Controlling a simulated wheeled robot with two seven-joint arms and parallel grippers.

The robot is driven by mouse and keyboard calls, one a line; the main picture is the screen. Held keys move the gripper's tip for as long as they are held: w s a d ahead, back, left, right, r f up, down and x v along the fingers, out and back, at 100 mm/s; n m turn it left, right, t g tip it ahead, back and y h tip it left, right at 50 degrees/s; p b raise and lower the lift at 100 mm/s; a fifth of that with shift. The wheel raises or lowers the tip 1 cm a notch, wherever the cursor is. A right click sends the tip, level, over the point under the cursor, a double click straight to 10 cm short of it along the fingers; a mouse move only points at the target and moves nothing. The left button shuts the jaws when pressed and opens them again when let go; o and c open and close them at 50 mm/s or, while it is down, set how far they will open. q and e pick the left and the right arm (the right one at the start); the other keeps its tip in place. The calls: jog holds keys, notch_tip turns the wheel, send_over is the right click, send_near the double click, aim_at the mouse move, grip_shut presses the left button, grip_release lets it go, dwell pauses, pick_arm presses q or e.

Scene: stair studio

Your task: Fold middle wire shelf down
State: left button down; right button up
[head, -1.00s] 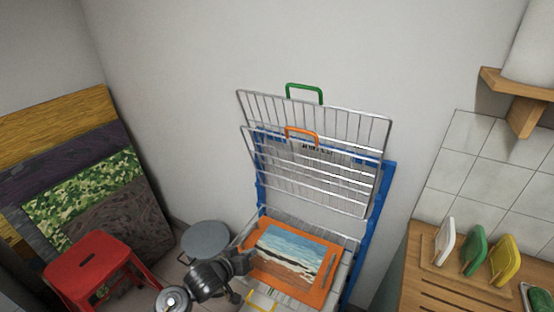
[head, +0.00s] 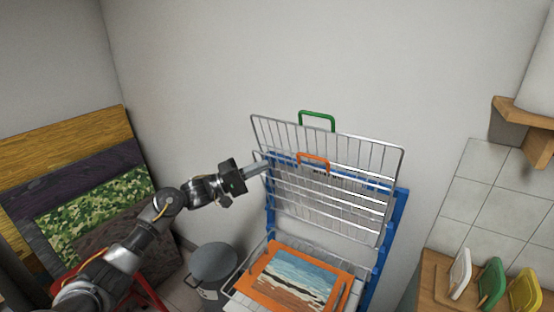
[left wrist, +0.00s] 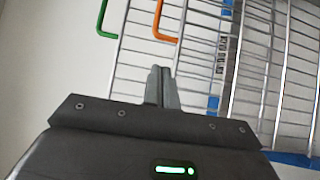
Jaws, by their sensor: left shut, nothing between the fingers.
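Two wire shelves stand folded up on a blue rack frame (head: 391,232). The rear one, with a green handle (head: 317,115), is the top wire shelf (head: 360,142). The one in front, with an orange handle (head: 313,158), is the middle wire shelf (head: 330,205). My left gripper (head: 266,166) is shut and empty, at the left edge of the raised shelves, left of the orange handle. In the left wrist view my shut fingers (left wrist: 161,72) point toward the wires, just below the orange handle (left wrist: 161,30). I cannot tell whether they touch. My right gripper is not in view.
A lower wire shelf lies flat and holds an orange-bordered seascape picture (head: 296,277). A grey round-topped bin (head: 213,262) stands left of the rack. Patterned panels (head: 75,190) lean at the left wall. A wooden counter with coloured boards (head: 490,283) is at right.

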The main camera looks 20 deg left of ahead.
pick_arm(q)
jog(key=shift+p+x, duration=1.85)
jog(key=shift+x, duration=2.9)
jog(key=shift+s, duration=0.1)
